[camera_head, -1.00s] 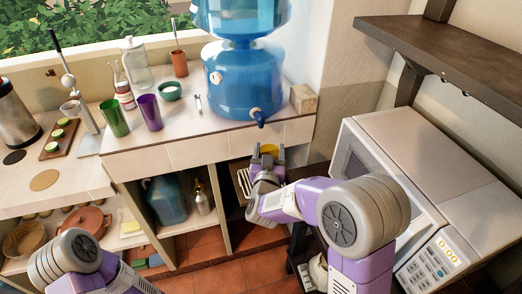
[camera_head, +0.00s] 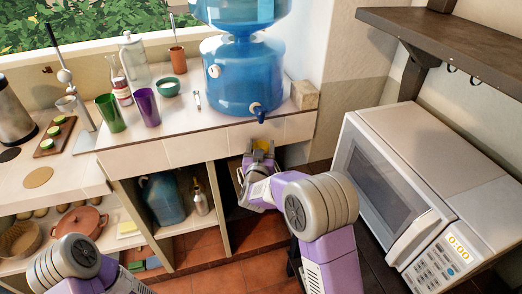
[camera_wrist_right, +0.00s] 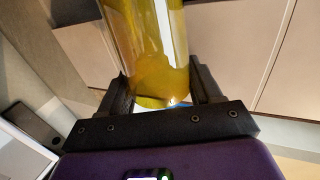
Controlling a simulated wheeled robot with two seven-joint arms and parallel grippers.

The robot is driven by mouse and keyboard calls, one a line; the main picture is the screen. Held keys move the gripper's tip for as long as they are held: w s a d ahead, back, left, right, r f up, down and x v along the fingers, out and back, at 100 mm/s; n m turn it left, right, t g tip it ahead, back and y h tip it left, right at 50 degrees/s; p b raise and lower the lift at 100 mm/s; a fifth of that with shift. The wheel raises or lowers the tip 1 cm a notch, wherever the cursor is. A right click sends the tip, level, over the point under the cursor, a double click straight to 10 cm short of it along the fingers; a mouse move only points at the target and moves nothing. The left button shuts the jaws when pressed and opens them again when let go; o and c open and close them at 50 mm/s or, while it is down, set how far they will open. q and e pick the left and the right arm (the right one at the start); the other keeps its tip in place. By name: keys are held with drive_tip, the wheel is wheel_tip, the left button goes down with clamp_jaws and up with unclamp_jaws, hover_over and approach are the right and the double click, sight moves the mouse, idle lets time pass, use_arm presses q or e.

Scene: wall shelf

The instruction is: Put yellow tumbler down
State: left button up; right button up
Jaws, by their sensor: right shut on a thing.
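The yellow tumbler (camera_wrist_right: 150,50) fills the upper middle of the right wrist view, between the two dark fingers of my right gripper (camera_wrist_right: 160,88). The gripper is shut on it. In the head view only a little of the tumbler (camera_head: 264,146) shows, below the blue water dispenser's tap. My right gripper (camera_head: 258,160) there is in front of the counter's front edge, over the open shelf space. My left arm shows at the lower left, but its gripper is out of view.
The counter (camera_head: 222,122) holds a green tumbler (camera_head: 110,113), a purple tumbler (camera_head: 146,107), a green bowl (camera_head: 169,87) and the blue dispenser (camera_head: 240,75). A wooden block (camera_head: 304,95) stands right of the dispenser. A microwave (camera_head: 400,190) and a wall shelf (camera_head: 450,42) are at the right.

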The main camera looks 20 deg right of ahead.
drive_tip(key=shift+r, duration=0.15)
drive_tip(key=shift+f, duration=0.25)
drive_tip(key=o, duration=1.3)
drive_tip(key=shift+o, duration=0.2)
drive_tip(key=shift+r, duration=0.2)
drive_tip(key=p+v, duration=0.1)
drive_tip(key=v, duration=1.1)
drive_tip(key=shift+p, duration=0.35)
